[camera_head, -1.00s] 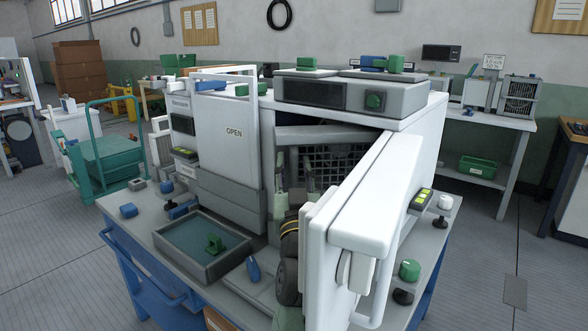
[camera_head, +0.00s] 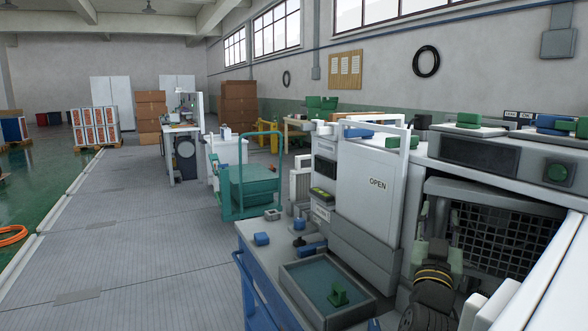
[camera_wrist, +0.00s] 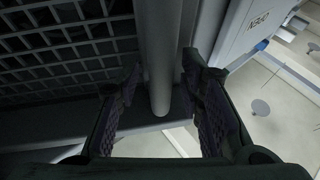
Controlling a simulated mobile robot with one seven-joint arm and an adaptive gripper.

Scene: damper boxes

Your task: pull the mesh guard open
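The mesh guard (camera_head: 505,240) is a dark grid in a grey frame inside the machine's open front, at the right of the head view. In the wrist view its grid (camera_wrist: 70,50) fills the upper left. A grey round bar, the handle (camera_wrist: 160,55), stands in front of it. My gripper (camera_head: 437,240) is at the guard's left edge in the head view. In the wrist view my gripper (camera_wrist: 163,85) has one finger on each side of the bar, with narrow gaps, and looks open around it. Firm contact cannot be made out.
A white panel marked OPEN (camera_head: 372,190) stands just left of my gripper. A white door (camera_head: 545,285) swings out at the right edge, close to my arm. A grey tray (camera_head: 325,290) with a green part lies on the bench.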

